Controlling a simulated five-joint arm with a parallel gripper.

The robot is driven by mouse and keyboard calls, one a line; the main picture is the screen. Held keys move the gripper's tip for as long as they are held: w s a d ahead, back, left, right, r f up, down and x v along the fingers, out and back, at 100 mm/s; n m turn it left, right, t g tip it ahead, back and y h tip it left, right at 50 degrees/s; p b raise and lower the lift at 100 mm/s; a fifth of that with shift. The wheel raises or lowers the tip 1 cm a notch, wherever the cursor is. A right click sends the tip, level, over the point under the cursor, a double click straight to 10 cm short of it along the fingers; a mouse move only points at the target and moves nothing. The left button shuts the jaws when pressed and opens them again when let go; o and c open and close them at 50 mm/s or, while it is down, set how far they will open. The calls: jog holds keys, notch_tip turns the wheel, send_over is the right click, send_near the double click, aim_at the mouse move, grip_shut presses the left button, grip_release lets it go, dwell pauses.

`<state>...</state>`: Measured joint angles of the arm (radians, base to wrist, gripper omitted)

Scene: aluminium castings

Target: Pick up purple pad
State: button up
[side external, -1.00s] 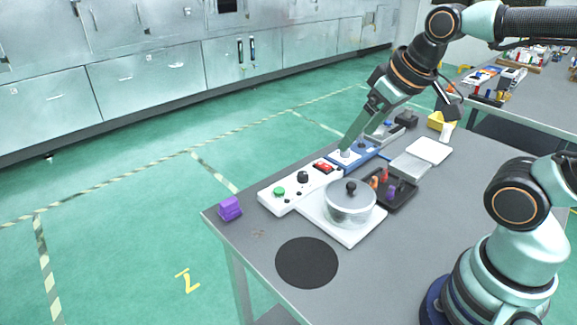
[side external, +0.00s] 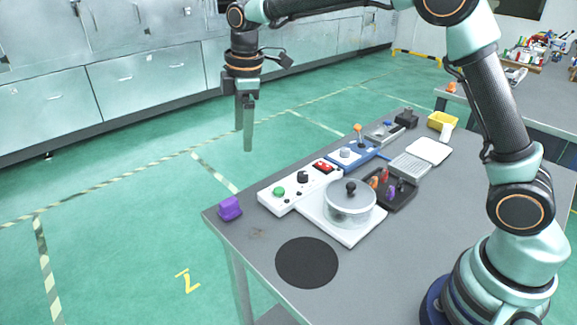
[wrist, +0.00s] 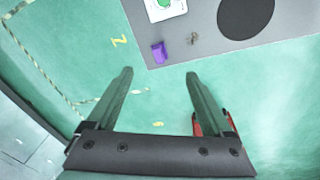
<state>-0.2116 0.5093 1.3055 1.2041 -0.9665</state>
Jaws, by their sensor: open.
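The purple pad (side external: 230,208) is a small block at the near left corner of the grey table (side external: 400,240). In the wrist view the purple pad (wrist: 159,51) lies ahead of the fingers, near the table's edge and a little left of the middle. My gripper (side external: 245,148) hangs pointing down, high above and behind the pad in the side view, apart from it. In the wrist view my gripper (wrist: 160,76) has its two fingers spread wide with nothing between them.
A white panel with buttons (side external: 300,187) stands right of the pad, with a lidded glass pot (side external: 349,203) beside it. A black round mat (side external: 307,262) lies in front. A blue box (side external: 352,155), a black tray (side external: 400,190) and a yellow bin (side external: 442,121) stand farther back.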

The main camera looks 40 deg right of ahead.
aim_at(228, 201)
jog(key=w+a+f+n, duration=0.1)
jog(key=f, duration=0.4)
jog(key=w+a+f+n+g, duration=0.1)
jog(key=a+f+n, duration=0.1)
jog(key=f, duration=0.3)
jog(key=w+a+f+n, duration=0.1)
jog(key=f, duration=0.4)
jog(key=shift+w+a+f+n, duration=0.2)
jog(key=shift+w+a+n, duration=0.1)
jog(key=shift+w+d+f, duration=0.1)
jog(key=shift+d+f, duration=0.15)
jog(key=shift+f, duration=1.1)
jog(key=shift+w+d+f, duration=0.1)
jog(key=shift+d+f, duration=0.1)
jog(key=shift+f, duration=1.15)
grip_shut()
